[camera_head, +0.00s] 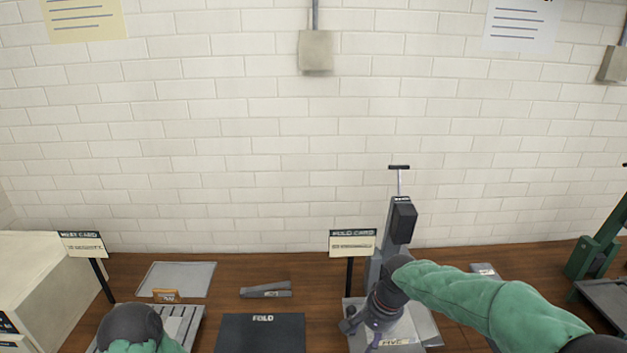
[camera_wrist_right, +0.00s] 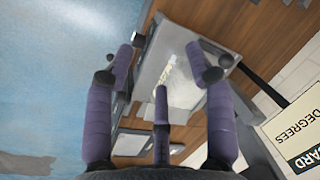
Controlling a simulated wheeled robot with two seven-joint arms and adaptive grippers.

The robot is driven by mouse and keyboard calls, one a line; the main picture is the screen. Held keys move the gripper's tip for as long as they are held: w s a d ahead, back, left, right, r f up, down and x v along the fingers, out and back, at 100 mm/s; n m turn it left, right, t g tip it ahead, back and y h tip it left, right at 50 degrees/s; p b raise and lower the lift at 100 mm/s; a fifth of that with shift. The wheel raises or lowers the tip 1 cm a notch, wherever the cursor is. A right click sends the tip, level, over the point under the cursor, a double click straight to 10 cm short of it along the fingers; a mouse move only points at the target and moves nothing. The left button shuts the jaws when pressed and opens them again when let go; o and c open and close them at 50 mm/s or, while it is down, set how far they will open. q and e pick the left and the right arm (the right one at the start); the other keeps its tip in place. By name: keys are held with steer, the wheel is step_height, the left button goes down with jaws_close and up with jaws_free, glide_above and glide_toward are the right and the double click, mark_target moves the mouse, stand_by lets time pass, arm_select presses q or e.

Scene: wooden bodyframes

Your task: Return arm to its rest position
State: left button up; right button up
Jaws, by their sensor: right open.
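My right arm (camera_head: 490,300), in a green sleeve, reaches in from the right. Its gripper (camera_head: 372,322) is over the front of the grey press (camera_head: 399,232) with a T-handle on top. In the right wrist view the purple fingers of this gripper (camera_wrist_right: 165,75) are spread, with nothing between them. Beyond them is the press's light plate (camera_wrist_right: 182,78); in the head view, the front of the press carries the marking "FIVE". A dark rounded part of my left arm (camera_head: 130,325) shows at the lower left; the left gripper's fingers are not visible.
A "FOLD" mat (camera_head: 262,335), a grey stapler-like tool (camera_head: 266,289), a flat tray (camera_head: 177,279) and a small orange block (camera_head: 166,295) are left of the press. A sign on a post (camera_head: 353,242) stands close to the press. A green machine (camera_head: 595,245) is far right.

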steer(key=s+a+f+n+y+b, duration=0.1)
steer(key=s+f, duration=0.2)
steer(key=f, duration=0.8)
steer(key=s+a+f+n+y+b, duration=0.1)
steer(key=s+a+f, duration=0.1)
steer(key=f, duration=0.9)
arm_select(q)
steer(key=f, duration=0.1)
steer(key=f+b, duration=0.1)
steer(key=f, duration=0.1)
steer(key=shift+w+f, duration=0.1)
steer(key=shift+w, duration=0.25)
arm_select(e)
steer(key=s+f+n, duration=0.1)
steer(key=s+f, duration=1.2)
steer(key=s, duration=0.2)
steer(key=shift+s+a+f+n+g, duration=0.15)
steer(key=shift+s+f+n+g, duration=0.15)
steer(key=shift+n+g, duration=0.1)
